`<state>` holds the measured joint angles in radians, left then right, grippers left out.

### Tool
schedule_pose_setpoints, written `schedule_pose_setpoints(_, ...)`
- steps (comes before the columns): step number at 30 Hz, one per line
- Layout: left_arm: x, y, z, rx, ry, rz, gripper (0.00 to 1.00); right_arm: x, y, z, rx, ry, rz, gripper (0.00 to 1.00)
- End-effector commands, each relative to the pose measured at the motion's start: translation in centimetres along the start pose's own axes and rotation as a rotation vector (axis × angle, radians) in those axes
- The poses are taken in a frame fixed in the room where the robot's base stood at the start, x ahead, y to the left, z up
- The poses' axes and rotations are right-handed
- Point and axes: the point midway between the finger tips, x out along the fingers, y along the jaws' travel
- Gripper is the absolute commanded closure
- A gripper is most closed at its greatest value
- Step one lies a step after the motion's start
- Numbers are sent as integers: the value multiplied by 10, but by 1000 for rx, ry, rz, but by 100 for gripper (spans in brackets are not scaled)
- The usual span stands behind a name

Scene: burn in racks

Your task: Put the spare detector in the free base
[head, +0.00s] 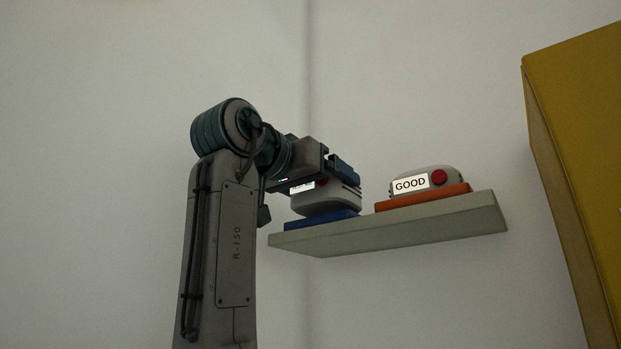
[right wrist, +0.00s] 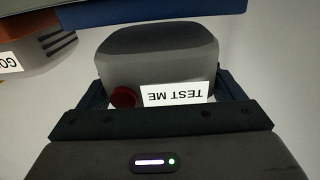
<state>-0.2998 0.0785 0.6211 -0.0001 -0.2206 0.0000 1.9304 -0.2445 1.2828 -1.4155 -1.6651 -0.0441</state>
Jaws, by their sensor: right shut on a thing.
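The detector labelled TEST ME (right wrist: 156,62) is pale grey with a red button. It fills the space between the fingers of my right gripper (right wrist: 158,90), which is shut on it. In the head view the detector (head: 333,203) sits under my right gripper (head: 343,170), and its label is mostly hidden. The blue base (head: 320,220) lies directly below it on the shelf; it also shows in the right wrist view (right wrist: 150,12). The detector is at or just above the base; I cannot tell if it is fully seated. My left gripper is not in view.
A second detector labelled GOOD (head: 447,177) sits on an orange base (head: 425,197), close to the right of the held one. Both bases are on a pale green shelf (head: 400,232) on the wall. A yellow cabinet (head: 575,110) stands at the far right.

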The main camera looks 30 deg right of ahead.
Motion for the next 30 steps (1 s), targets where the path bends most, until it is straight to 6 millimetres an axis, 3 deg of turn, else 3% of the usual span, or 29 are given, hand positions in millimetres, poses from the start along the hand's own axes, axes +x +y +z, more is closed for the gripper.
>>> schedule_pose_setpoints(9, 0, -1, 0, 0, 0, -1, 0, 26, 0, 0, 0, 1, 0, 38)
schedule_pose_setpoints(18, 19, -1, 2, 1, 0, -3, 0, 25, 0, 22, 0, 1, -1, 38)
schedule_pose_setpoints(30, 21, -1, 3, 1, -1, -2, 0, 24, 0, 26, 0, 1, -1, 38)
